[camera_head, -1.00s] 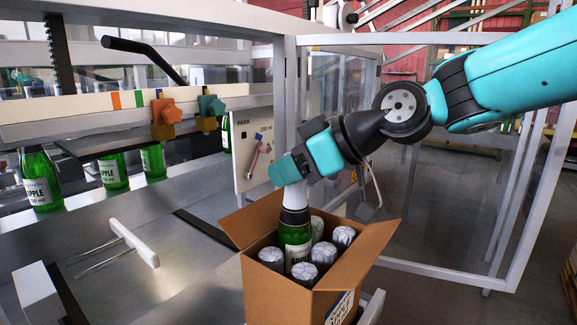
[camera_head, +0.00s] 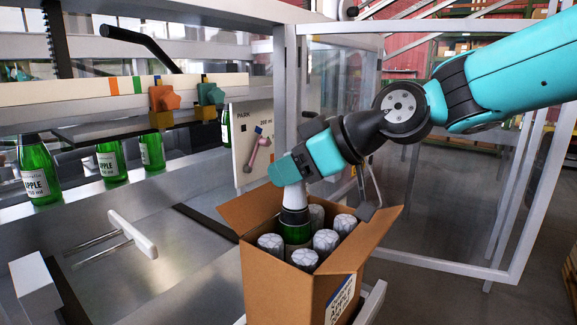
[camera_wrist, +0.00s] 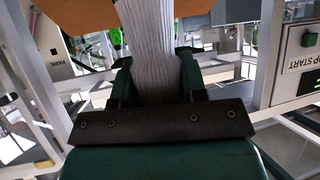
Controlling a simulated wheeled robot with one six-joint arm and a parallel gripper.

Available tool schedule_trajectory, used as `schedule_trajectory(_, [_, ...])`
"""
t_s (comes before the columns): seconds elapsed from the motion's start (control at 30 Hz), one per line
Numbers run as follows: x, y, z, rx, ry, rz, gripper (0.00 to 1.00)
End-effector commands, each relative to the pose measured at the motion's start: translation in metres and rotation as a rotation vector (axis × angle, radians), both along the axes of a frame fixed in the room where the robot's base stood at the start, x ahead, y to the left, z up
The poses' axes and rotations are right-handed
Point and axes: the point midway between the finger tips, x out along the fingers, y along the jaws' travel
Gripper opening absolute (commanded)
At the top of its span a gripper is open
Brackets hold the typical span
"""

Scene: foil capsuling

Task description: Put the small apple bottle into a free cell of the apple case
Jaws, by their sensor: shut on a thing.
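My gripper (camera_head: 292,198) is shut on the white capsuled neck of a small green apple bottle (camera_head: 295,233). The bottle is upright and its lower part is inside the apple case (camera_head: 285,285), an open cardboard box. Several silver-capped bottles (camera_head: 325,241) stand in the case around it. The bottle's base and its cell are hidden by the case wall and these caps. In the wrist view, the pale ribbed capsule (camera_wrist: 150,50) runs between my gripper's fingers, with an orange-brown patch of cardboard at the top.
Several green apple bottles (camera_head: 113,163) stand on the machine at the left. The case's open flaps (camera_head: 372,238) spread outward. A metal-framed clear door (camera_head: 440,160) stands behind the arm. A white handle (camera_head: 133,235) sticks up from the steel surface.

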Motion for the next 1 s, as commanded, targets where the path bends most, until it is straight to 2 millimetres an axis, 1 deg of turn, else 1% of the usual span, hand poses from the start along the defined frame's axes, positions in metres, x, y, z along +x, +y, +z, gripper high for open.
schedule_trajectory(0.53, [0.000,0.000,-0.014,0.001,-0.001,0.001,0.00])
schedule_trajectory(0.57, [0.000,0.000,-0.013,0.001,-0.001,0.001,0.44])
schedule_trajectory(0.6, [0.000,0.000,-0.013,0.001,-0.001,0.001,0.53])
schedule_trajectory(0.67, [0.000,0.000,-0.013,0.001,0.000,0.000,0.67])
schedule_trajectory(0.7, [0.000,0.000,-0.013,0.000,0.000,0.000,0.69])
schedule_trajectory(1.0, [0.000,0.000,-0.014,-0.002,0.003,0.000,0.69])
